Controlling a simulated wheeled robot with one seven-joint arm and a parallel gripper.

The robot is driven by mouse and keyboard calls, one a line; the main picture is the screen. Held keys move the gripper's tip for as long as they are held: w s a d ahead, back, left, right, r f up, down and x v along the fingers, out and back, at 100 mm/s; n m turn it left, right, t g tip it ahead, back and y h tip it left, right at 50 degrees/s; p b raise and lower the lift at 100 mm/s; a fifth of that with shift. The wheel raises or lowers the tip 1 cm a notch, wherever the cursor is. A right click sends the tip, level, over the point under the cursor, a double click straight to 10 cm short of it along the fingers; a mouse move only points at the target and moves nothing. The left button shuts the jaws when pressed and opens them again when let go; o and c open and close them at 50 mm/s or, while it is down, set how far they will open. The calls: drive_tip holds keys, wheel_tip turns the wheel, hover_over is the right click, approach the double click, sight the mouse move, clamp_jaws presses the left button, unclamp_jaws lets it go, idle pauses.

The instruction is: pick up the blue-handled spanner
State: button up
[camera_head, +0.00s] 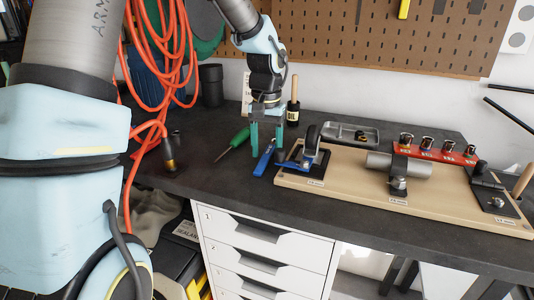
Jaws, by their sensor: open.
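The blue-handled spanner (264,160) lies on the dark workbench top, just left of the wooden board. My gripper (266,146) points down over it, with its two teal fingers apart. The left finger is on the left of the spanner's far part and the right finger is on its right. The spanner's blue near end shows below the fingers. I cannot tell whether the fingers touch it or how much of its far end is hidden behind them.
A green-handled screwdriver (238,139) lies left of my gripper. The wooden board (345,187) with clamped fixtures stands close on the right. An orange cable (160,60) hangs at left.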

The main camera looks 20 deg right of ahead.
drive_tip(key=shift+f, duration=0.25)
clamp_jaws()
idle(0.3)
idle(0.9)
